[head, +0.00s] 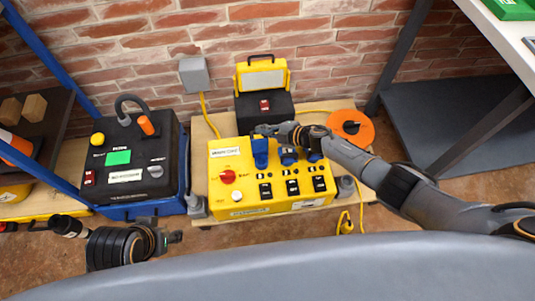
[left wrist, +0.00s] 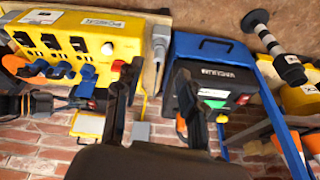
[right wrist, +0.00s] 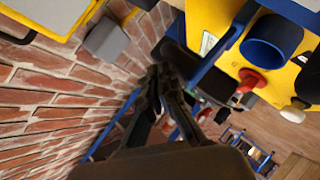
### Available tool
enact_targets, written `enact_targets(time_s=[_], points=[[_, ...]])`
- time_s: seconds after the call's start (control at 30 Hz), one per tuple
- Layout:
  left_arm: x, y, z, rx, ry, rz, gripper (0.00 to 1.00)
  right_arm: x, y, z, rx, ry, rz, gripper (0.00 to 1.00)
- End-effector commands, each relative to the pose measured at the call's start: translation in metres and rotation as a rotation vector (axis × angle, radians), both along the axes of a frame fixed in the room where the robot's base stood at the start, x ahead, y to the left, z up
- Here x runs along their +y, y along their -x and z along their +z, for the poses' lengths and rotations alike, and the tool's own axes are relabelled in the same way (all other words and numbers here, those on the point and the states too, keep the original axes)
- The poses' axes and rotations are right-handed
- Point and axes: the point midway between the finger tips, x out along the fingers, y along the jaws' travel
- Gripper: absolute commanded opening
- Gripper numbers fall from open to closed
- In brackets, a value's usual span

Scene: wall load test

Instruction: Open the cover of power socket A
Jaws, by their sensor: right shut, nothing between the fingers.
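The yellow power box (head: 225,180) stands on a low wooden platform, with a row of blue sockets along its back edge. The leftmost socket's blue cover (head: 260,152) stands up from the box, while the other two blue covers (head: 288,156) (head: 314,156) look lower. In the right wrist view the raised cover (right wrist: 222,50) shows edge-on beside the round blue socket (right wrist: 272,42). Socket letters are unreadable. My right gripper (head: 259,131) is shut and empty, just behind the raised cover; contact cannot be told. My left gripper (left wrist: 160,95) is open and empty, in front of the black unit.
A black unit with a green label (head: 118,158) sits left of the yellow box. A black-and-yellow case (head: 263,85) stands behind it, near the brick wall (head: 140,30). An orange cable reel (head: 351,124) lies at the back right.

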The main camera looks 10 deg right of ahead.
Motion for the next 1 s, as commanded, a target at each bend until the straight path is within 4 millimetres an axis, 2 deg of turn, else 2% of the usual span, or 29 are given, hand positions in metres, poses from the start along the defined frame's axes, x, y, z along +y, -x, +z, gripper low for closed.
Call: enact_targets(time_s=[0.4, 0.67, 1.0], points=[[0.000, 0.000, 0.015, 0.000, 0.000, 0.000, 0.40, 0.000, 0.000, 0.015, 0.000, 0.000, 0.000, 0.00], [0.000, -0.001, 0.018, -0.004, 0.001, 0.000, 0.40, -0.001, 0.000, 0.019, 0.000, 0.001, -0.001, 0.00], [-0.003, -0.015, -0.045, 0.040, -0.001, -0.005, 0.40, -0.006, 0.004, 0.038, 0.001, 0.000, -0.002, 0.00]])
